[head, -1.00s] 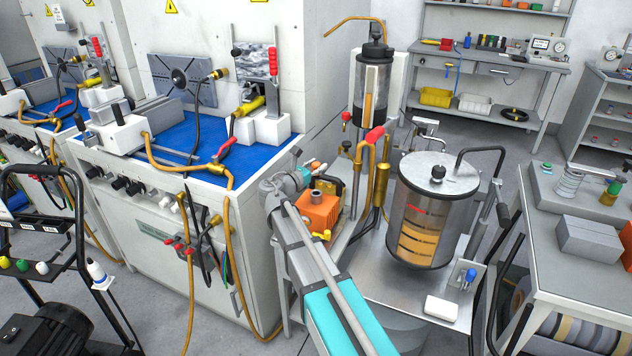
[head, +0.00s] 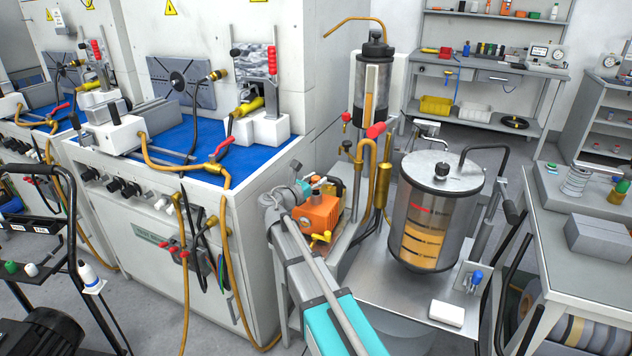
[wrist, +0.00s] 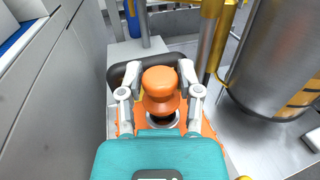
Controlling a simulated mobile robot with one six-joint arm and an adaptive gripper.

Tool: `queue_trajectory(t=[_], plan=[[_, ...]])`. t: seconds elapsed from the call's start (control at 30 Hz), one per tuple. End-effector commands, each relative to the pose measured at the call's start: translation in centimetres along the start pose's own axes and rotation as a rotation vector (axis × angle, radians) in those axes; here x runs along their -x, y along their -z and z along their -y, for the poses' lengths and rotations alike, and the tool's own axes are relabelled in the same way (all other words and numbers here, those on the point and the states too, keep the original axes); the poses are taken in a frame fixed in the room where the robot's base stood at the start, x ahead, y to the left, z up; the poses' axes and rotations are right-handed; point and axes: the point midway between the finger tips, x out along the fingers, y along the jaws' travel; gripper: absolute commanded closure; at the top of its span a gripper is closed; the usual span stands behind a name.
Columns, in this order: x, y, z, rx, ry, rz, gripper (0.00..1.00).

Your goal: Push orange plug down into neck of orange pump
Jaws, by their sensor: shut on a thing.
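The orange pump (head: 319,213) stands on the metal bench by the cylinders, and part of its body also shows in the wrist view (wrist: 206,131). My gripper (wrist: 160,84) is shut on the orange plug (wrist: 161,90), with one finger on each side. The plug is above the dark round neck (wrist: 162,120) of the pump. In the head view the plug (head: 316,179) is small and partly behind my gripper. I cannot tell whether its lower end is inside the neck.
A large metal cylinder (head: 430,215) stands to the right of the pump. Brass pipes (head: 383,180) rise close behind it. The white cabinet (head: 200,240) is to the left. A white block (head: 446,313) lies on the bench front.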

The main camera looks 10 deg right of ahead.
Motion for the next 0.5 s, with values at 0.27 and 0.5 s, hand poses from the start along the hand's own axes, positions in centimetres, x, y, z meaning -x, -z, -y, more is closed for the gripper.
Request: queue_trajectory(t=[0.27,0.5], plan=[[0.01,0.08,-0.01,0.000,0.000,0.000,0.87],[0.02,0.41,-0.01,0.000,0.000,0.000,0.87]])
